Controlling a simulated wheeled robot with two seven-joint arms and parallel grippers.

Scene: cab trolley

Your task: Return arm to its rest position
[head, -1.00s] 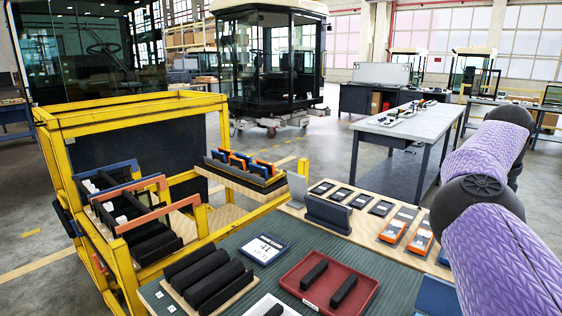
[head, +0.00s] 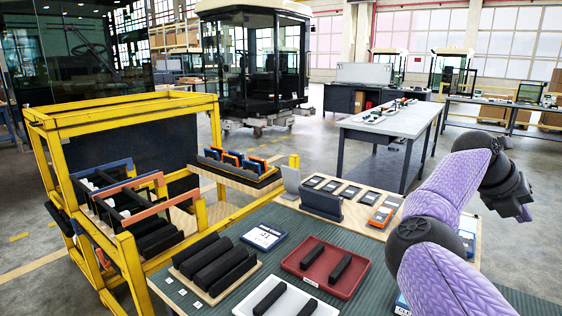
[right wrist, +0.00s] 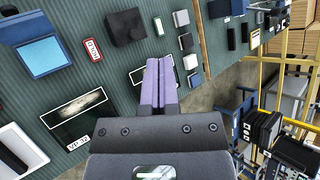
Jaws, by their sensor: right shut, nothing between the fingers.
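My right arm, with purple patterned covers, rises at the right of the head view. Its dark right gripper (head: 524,214) hangs at the far right, beyond the workbench's right side. In the right wrist view its two purple fingers (right wrist: 160,82) lie together, shut, with nothing between them. The green-topped workbench (right wrist: 222,82) shows beyond the fingers, and they touch nothing that I can see. My left gripper is in neither view.
A red tray (head: 355,280) with two black bars lies on the workbench. Black blocks (head: 213,262) sit on a board to its left. A yellow trolley (head: 128,262) with racked parts stands left.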

